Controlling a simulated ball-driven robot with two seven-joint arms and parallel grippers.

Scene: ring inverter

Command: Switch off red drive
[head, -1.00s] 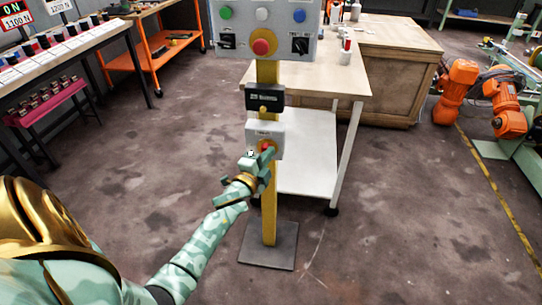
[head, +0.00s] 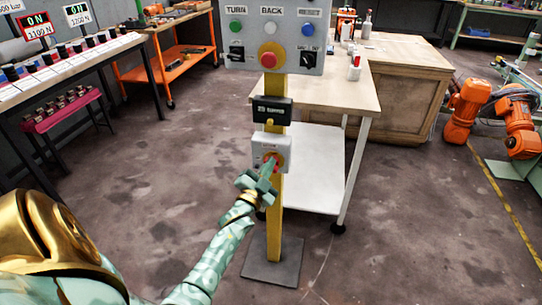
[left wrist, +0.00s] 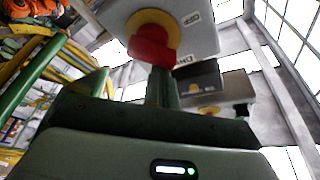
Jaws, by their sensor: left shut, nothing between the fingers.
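A pale box (head: 258,145) with a red knob (head: 270,160) on a yellow base sits low on a yellow post (head: 274,220). I take this as the red drive switch. My left gripper (head: 268,170) is shut and empty, right at the knob, its fingers covering the knob's lower part. In the left wrist view the red knob (left wrist: 152,46) sits on its yellow ring, at the top of a green finger (left wrist: 163,88). I cannot tell whether they touch. My right gripper is not in view.
Above on the post are a black box (head: 272,109) and a grey panel (head: 248,50) with several buttons and a red mushroom button (head: 270,56). A white-shelved table (head: 320,90) stands behind. The post's dark base plate (head: 272,262) lies on open floor.

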